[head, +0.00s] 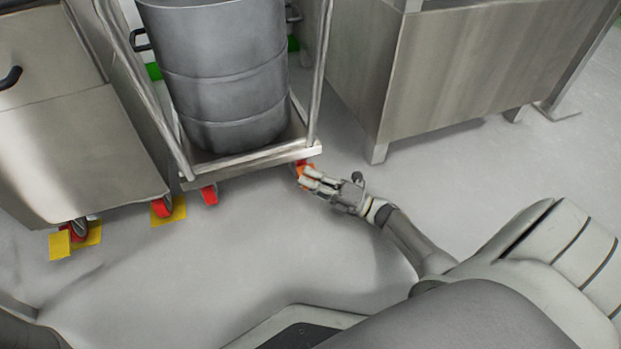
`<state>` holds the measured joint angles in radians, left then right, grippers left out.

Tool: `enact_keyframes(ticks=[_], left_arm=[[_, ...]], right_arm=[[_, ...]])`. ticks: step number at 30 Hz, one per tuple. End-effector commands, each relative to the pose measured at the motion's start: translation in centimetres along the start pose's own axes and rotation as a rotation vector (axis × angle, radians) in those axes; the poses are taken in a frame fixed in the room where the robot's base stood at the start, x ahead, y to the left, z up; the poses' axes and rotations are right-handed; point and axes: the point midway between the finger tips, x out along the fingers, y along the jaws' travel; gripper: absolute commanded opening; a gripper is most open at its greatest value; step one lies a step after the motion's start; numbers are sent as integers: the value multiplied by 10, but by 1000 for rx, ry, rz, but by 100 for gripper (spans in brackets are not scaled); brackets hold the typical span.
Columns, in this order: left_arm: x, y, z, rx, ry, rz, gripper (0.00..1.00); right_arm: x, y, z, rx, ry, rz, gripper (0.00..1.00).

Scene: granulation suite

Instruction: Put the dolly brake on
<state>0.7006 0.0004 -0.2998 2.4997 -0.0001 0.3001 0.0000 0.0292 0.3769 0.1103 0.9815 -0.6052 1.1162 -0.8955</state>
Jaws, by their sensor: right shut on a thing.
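The dolly (235,164) is a metal frame on red casters, and it carries a grey steel drum (222,80). A small orange-red brake pedal (302,170) shows at its front right corner, by the caster there. My right gripper (307,179) reaches in from the right at that corner and is shut on the brake pedal. Its fingers hide part of the pedal and the caster, so the pedal's exact angle cannot be told. Another red caster (209,194) shows at the dolly's front left. My left gripper is not in view.
A large steel unit on legs (460,80) stands at the right. The grey floor (230,255) in front is clear.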

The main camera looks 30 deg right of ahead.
Motion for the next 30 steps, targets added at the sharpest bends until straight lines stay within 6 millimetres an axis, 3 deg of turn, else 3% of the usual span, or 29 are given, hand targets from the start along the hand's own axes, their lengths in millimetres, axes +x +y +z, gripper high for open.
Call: enact_keyframes(ticks=[12, 13, 15, 30], left_arm=[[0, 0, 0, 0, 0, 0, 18], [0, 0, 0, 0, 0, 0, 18], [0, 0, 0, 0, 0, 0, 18], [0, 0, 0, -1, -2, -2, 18]], right_arm=[[0, -2, 0, -12, 2, 2, 0], [0, -2, 0, -12, 2, 2, 10], [0, -2, 0, -11, 2, 2, 18], [0, -1, 0, -8, 1, 3, 18]])
